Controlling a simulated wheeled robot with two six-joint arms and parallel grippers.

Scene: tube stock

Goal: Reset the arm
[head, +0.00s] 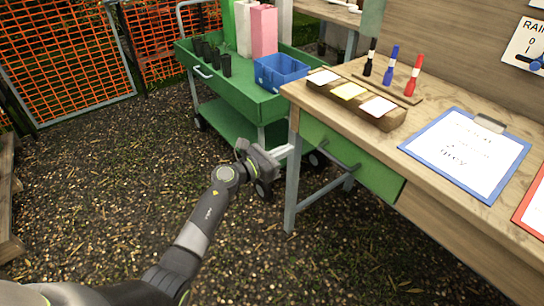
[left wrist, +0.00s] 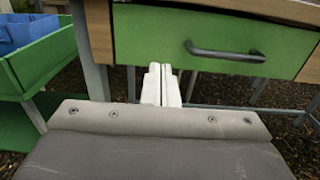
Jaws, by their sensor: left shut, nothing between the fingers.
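My left arm comes in from the lower left of the head view. Its gripper (head: 284,151) is in front of the workbench's left end, between the green cart and the bench's green drawer. The left wrist view shows the two white fingers (left wrist: 161,84) together, with nothing between them. They point toward the bench below the green drawer front (left wrist: 206,42). The drawer is closed and has a dark handle (left wrist: 226,51). My right gripper is not in view.
The wooden workbench (head: 436,112) holds a clipboard (head: 465,150), a card holder (head: 392,117) and several markers. The green cart (head: 238,87) with a blue bin (head: 281,72) stands behind my gripper. A bench leg (head: 291,185) is close by. Open mulch ground lies at the left.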

